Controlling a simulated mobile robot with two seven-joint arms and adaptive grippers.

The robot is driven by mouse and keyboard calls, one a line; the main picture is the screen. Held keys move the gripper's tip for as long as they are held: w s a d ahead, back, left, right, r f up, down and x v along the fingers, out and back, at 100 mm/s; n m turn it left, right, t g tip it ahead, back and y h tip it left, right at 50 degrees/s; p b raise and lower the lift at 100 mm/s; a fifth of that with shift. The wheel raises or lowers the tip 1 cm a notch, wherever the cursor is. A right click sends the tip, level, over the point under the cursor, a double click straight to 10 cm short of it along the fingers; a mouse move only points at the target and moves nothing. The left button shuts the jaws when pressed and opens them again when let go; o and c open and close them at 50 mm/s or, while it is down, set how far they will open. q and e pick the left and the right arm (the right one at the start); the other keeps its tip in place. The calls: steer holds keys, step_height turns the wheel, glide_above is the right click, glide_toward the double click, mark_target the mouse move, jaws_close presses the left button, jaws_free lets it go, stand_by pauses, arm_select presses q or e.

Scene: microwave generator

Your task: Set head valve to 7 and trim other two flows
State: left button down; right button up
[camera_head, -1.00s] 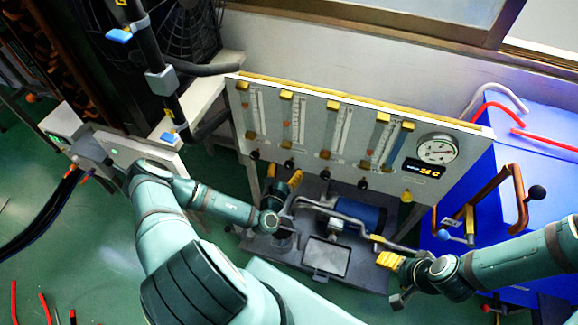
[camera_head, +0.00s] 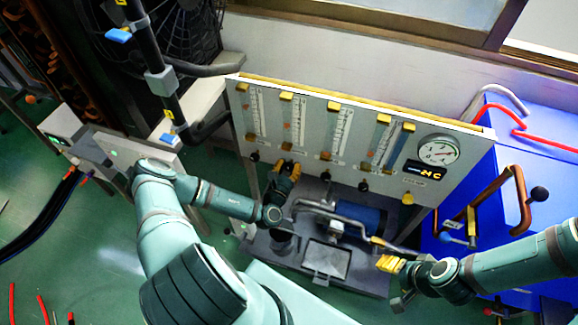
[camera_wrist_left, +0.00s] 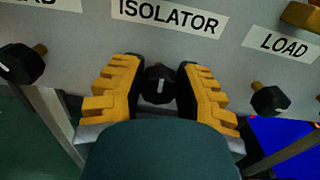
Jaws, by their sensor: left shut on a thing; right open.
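The flow panel (camera_head: 310,101) carries several upright flow tubes with a black valve knob under each. My left gripper (camera_head: 288,168) is at the second knob from the left. In the left wrist view its yellow fingers (camera_wrist_left: 161,74) are shut on the black isolator knob (camera_wrist_left: 160,86), under the label "ISOLATOR". The load knob (camera_wrist_left: 270,100) is to the right. The knob (camera_wrist_left: 20,63) to the left sits under a cut-off label ending in "AD"; it shows as the leftmost knob (camera_head: 254,156) in the head view. My right gripper (camera_head: 391,263) is open and empty, below the panel's right part.
A round dial (camera_head: 438,150) and a digital display (camera_head: 423,172) are at the panel's right. Pipes and a blue cylinder (camera_head: 360,217) lie on the dark base below the panel. A blue box (camera_head: 535,190) with brown handles stands at the right.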

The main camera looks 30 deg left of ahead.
arm_select(q)
steer(key=shift+r+n+p, duration=0.1)
steer(key=shift+n+p, duration=0.2)
steer(key=shift+p, duration=0.7)
steer(key=c, duration=0.6)
jaws_free()
steer(key=v, duration=1.2)
